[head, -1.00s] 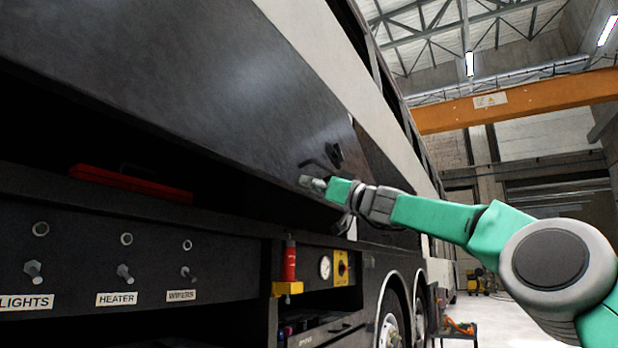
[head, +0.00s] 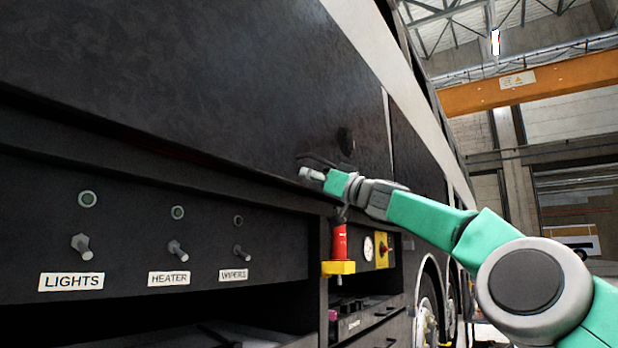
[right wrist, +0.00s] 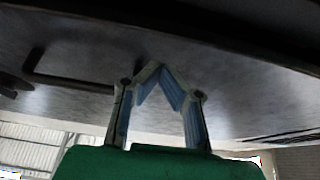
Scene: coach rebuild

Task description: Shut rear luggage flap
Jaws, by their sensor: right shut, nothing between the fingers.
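The luggage flap (head: 230,90) is a large dark panel on the coach's side, spanning the upper left of the head view. It hangs low, with a narrow dark gap between its lower edge and the compartment front. My right gripper (head: 311,174) is shut and empty at the flap's lower edge, close to its dark handle (head: 318,161). In the right wrist view the shut fingers (right wrist: 160,66) lie against or just before the flap's grey face (right wrist: 235,95). There the handle (right wrist: 70,82) is left of the fingers. Exact contact is unclear. My left gripper is out of view.
Below the flap is a switch panel (head: 130,235) labelled LIGHTS, HEATER and WIPERS. A red cylinder (head: 340,243) on a yellow bracket (head: 338,267) stands right of it, below my right gripper. Coach wheels (head: 426,312) and an orange overhead beam (head: 530,88) are farther away.

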